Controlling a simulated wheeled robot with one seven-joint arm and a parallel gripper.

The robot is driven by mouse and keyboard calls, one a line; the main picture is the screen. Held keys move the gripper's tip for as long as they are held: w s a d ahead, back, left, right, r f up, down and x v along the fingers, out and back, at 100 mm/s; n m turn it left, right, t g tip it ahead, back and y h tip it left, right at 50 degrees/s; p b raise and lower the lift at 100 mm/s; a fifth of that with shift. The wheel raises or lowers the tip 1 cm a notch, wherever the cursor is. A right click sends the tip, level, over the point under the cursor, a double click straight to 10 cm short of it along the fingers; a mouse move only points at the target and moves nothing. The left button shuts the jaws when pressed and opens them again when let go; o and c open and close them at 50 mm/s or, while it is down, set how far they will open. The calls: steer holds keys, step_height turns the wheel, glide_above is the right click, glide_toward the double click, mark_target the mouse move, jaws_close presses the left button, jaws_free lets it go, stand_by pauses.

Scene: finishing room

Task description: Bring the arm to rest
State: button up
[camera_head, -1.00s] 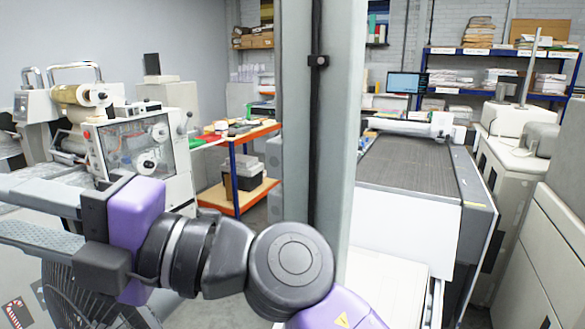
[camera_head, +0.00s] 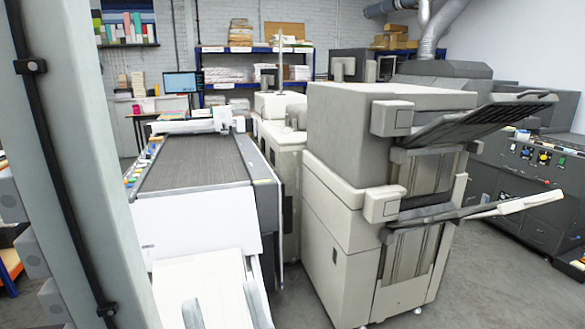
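My gripper and arm are out of the head view; no part of them shows. Whether the gripper is open or shut, and whether it holds anything, is hidden.
A grey post (camera_head: 85,170) with a black cable stands close at the left. A conveyor machine (camera_head: 190,164) runs away behind it. A tall beige machine (camera_head: 350,130) with dark trays stands right of centre. A dark control machine (camera_head: 530,180) is far right. Grey floor (camera_head: 480,275) shows at bottom right.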

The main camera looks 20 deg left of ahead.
steer(key=s+d+f+m+t+h, duration=0.1)
steer(key=d+f+m+t+h, duration=0.1)
steer(key=d+f+m+h, duration=1.2)
steer(key=s+d+f+n+g+h, duration=0.2)
steer(key=s+d+f+g+h, duration=0.4)
steer(key=s+d+f, duration=1)
steer(key=d+f+h, duration=0.1)
steer(key=d, duration=0.2)
steer(key=shift+f+n, duration=0.15)
steer(key=shift+n, duration=0.15)
